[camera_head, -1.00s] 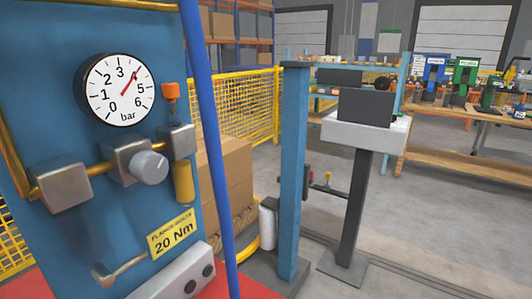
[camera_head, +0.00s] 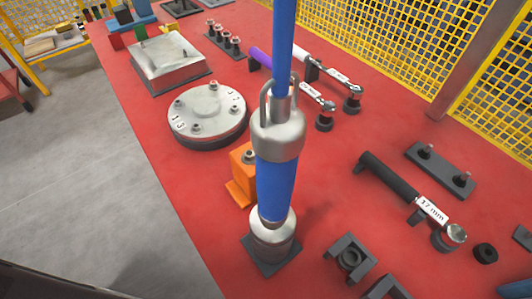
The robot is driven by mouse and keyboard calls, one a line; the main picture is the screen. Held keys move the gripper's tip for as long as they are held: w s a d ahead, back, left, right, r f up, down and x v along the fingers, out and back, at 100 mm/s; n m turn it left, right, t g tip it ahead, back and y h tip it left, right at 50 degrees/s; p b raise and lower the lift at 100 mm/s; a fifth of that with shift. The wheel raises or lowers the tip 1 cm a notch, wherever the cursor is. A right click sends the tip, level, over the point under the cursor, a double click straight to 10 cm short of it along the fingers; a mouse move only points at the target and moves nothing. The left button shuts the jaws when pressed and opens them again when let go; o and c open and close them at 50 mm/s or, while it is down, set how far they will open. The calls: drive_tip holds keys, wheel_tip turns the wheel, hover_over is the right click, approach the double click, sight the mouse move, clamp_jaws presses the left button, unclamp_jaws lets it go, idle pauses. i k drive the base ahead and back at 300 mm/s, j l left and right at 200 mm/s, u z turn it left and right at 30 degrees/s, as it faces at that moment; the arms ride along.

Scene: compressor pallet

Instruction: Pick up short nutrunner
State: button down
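A blue and silver upright tool (camera_head: 275,185) stands in the middle of the head view, on or just over a dark square base (camera_head: 265,262). It looks like the short nutrunner, though no label on it can be read. Its silver cap (camera_head: 278,135) has a wire bail, and a blue hose (camera_head: 284,45) runs up from it out of the picture. It appears upright. My gripper is not in view.
The red table (camera_head: 340,215) carries a round numbered flange (camera_head: 207,110) and an orange block (camera_head: 242,178) close behind the tool. A black-handled 17 mm wrench (camera_head: 392,178) lies right. Dark brackets (camera_head: 348,258) stand at front right. Yellow mesh fencing (camera_head: 440,50) lines the back.

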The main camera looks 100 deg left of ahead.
sight(278, 127)
drive_tip(key=u, duration=1.5)
